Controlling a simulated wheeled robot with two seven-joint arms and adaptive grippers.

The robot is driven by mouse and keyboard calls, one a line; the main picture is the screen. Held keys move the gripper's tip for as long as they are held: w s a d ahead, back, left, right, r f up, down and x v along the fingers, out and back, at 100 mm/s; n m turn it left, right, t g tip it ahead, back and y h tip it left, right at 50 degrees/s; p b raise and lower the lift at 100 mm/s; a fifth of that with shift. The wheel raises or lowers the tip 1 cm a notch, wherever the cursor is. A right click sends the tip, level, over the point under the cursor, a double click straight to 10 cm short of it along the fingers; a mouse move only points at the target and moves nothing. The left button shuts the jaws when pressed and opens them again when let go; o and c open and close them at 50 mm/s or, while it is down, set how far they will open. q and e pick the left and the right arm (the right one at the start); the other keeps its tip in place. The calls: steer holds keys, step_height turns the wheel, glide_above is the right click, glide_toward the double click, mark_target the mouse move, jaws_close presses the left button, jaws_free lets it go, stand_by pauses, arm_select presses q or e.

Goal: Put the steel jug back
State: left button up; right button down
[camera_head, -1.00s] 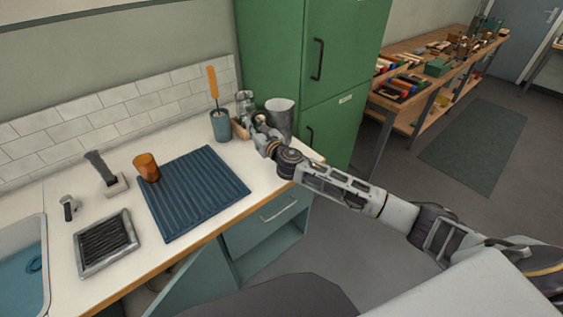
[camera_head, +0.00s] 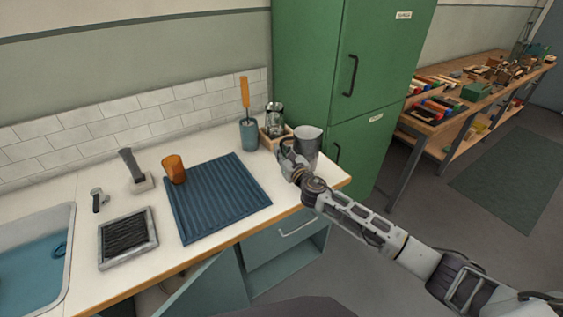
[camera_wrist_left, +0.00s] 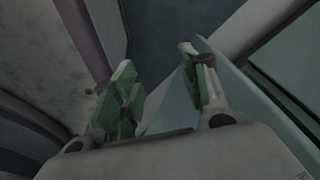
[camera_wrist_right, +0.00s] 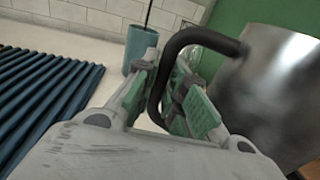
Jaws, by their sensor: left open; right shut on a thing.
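The steel jug (camera_head: 309,141) is at the right end of the white counter, close to the green cabinet, and looks upright. In the right wrist view its shiny body (camera_wrist_right: 268,95) fills the right side, and its dark handle (camera_wrist_right: 157,88) passes between the fingers. My right gripper (camera_head: 290,156) is shut on that handle; its green-padded fingers (camera_wrist_right: 165,100) lie either side of it. Whether the jug's base touches the counter is hidden by my gripper. My left gripper (camera_wrist_left: 165,95) is open and empty in the left wrist view, and it is outside the head view.
A wooden caddy (camera_head: 268,137) with a glass jar (camera_head: 274,117) stands just left of the jug. A blue-grey cup (camera_head: 249,134) with an orange-handled brush (camera_head: 244,92) is beside it. A ribbed blue mat (camera_head: 222,200) holds an amber tumbler (camera_head: 174,169). The green cabinet (camera_head: 340,75) rises behind.

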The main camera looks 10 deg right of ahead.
steer(key=shift+r, duration=0.1)
steer(key=shift+f+b, duration=0.35)
steer(key=shift+f, duration=0.5)
step_height(320, 180, down, 2)
steer(key=shift+f+b, duration=0.1)
steer(key=shift+b, duration=0.4)
steer(key=shift+f, duration=0.15)
arm_select(q)
steer(key=w, duration=0.1)
steer(key=w+d, duration=0.2)
steer(key=shift+w+d+r, duration=0.1)
steer(key=shift+w+r, duration=0.15)
steer(key=shift+w, duration=0.1)
steer(key=shift+s+f, duration=0.15)
steer(key=shift+s, duration=0.05)
arm_select(e)
steer(key=shift+f, duration=0.1)
arm_select(q)
steer(key=shift+w, duration=0.1)
arm_select(e)
steer(key=c, duration=1.5)
jaws_free()
arm_select(q)
steer(key=shift+r, duration=0.2)
